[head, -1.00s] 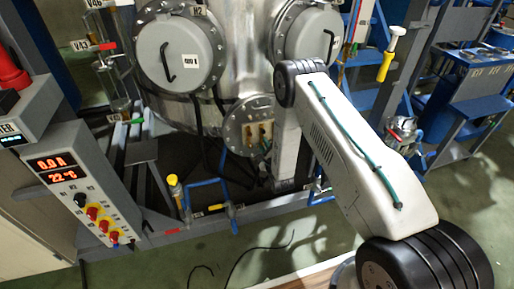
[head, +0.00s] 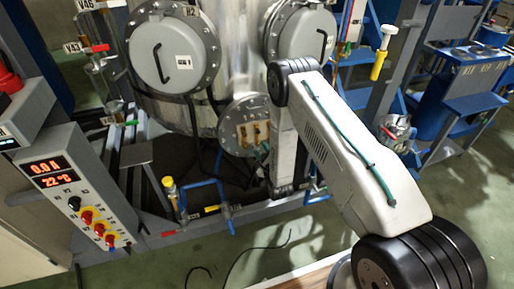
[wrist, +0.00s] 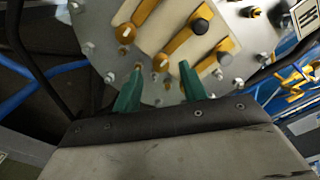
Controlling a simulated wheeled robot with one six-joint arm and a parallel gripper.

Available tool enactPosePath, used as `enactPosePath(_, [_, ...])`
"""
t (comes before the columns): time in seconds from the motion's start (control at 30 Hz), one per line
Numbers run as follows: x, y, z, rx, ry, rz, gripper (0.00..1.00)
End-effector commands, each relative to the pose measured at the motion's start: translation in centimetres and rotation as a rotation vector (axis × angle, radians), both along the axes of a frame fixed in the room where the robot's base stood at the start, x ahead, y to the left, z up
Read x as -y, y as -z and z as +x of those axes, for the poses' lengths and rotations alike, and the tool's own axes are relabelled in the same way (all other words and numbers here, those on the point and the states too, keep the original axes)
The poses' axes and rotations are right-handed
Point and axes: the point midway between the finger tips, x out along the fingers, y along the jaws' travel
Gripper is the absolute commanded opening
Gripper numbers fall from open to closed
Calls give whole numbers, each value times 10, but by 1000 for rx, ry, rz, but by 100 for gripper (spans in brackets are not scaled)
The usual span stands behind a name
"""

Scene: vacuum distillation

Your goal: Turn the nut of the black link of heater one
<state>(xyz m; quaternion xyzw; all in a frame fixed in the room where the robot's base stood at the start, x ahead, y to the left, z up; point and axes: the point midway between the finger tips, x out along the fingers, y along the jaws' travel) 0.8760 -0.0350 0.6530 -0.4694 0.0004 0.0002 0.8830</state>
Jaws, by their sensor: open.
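The heater flange (head: 236,133) is a round bolted metal plate low on the steel vessel, left of my arm. In the wrist view, a cream plate (wrist: 165,28) on this flange (wrist: 93,28) carries several orange-brass bars with nuts. One nut with a dark end (wrist: 199,26) sits on the middle bar. I cannot tell which one belongs to the black link. My gripper (wrist: 158,85) has two green fingers, spread apart and empty. They point at the lower edge of the cream plate, with small brass-coloured studs between and ahead of them. The head view does not show the fingers clearly.
A control box (head: 75,195) with red displays stands at the left. A blue pipe with a yellow-capped valve (head: 170,190) stands low before the vessel. Black cables hang near the flange, and a black cable (head: 245,262) lies on the floor. Blue racks (head: 470,90) stand at the right.

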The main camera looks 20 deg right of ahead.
Motion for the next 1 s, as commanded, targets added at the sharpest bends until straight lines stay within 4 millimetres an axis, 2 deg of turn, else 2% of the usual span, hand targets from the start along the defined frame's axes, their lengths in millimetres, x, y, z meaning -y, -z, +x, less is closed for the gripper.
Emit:
enactPosePath(0.1, [0, 1, -21, -4, 0, 0, 43])
enactPosePath(0.3, [0, 0, -42, -1, -1, 0, 43])
enactPosePath(0.9, [0, 0, -45, -2, -1, -24, 43])
enactPosePath(0.97, [0, 7, -45, -31, -2, -73, 43])
enactPosePath(1.0, [0, 16, -45, -78, -6, -125, 43])
